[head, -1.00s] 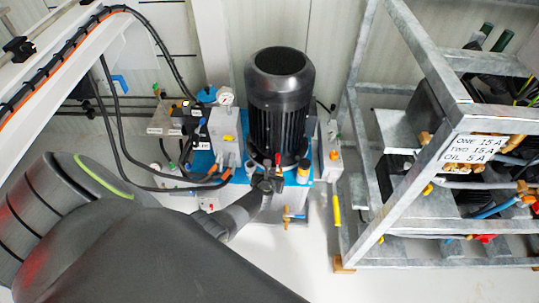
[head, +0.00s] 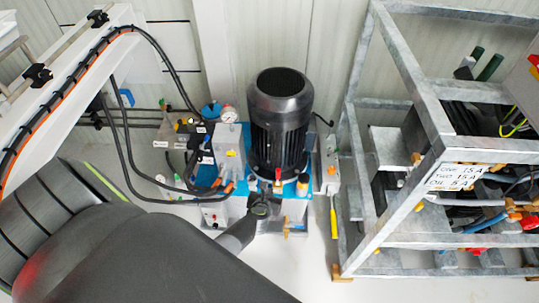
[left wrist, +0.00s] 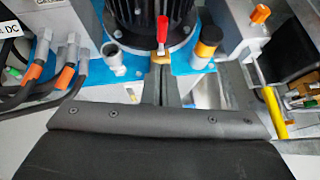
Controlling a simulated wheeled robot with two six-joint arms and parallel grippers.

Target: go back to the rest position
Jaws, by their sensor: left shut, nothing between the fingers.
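My left gripper (head: 262,208) is at the end of the dark arm that comes in from the lower left of the head view. It is shut with nothing in it. It shows just in front of the base of the black motor (head: 280,125), below the red-handled valve (head: 278,175); I cannot tell whether it touches anything. In the left wrist view the dark gripper body fills the bottom, with the red valve handle (left wrist: 162,32) and an orange-and-black cap (left wrist: 207,40) just beyond it. My right gripper is not in view.
A galvanised steel frame (head: 395,195) with hoses and a white label stands on the right. A yellow-handled tool (head: 333,220) hangs between it and the pump unit. Black hoses (head: 125,150) loop down on the left. Pale floor at the lower middle is clear.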

